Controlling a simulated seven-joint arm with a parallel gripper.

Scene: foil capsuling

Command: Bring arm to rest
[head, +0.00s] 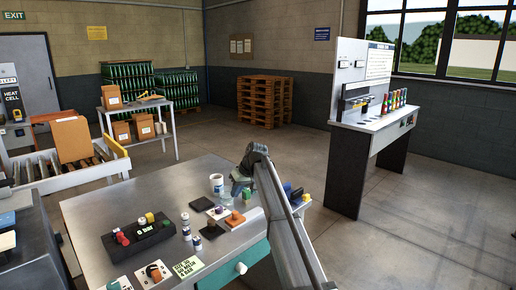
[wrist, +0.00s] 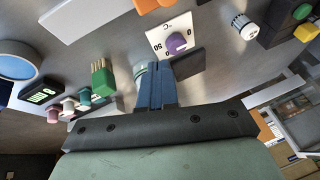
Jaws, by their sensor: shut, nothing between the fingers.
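My arm rises from the bottom of the head view, bends at the top and reaches down over the steel worktable (head: 90,210). My gripper (wrist: 156,68) shows in the wrist view as two blue fingers pressed together, with nothing between them. In the head view the gripper end (head: 238,188) is small and partly hidden by my arm. The fingers point at the table near a white card with a purple knob (wrist: 177,43). The fingertips overlap a pale round object behind them; I cannot tell if they touch it.
A white mug (head: 216,181), a dark pad (head: 203,201) and small cylinders (head: 185,219) stand on the table. In the wrist view a green block with pins (wrist: 102,78) is left of the fingers. A tall console (head: 348,160) stands right, beyond open floor.

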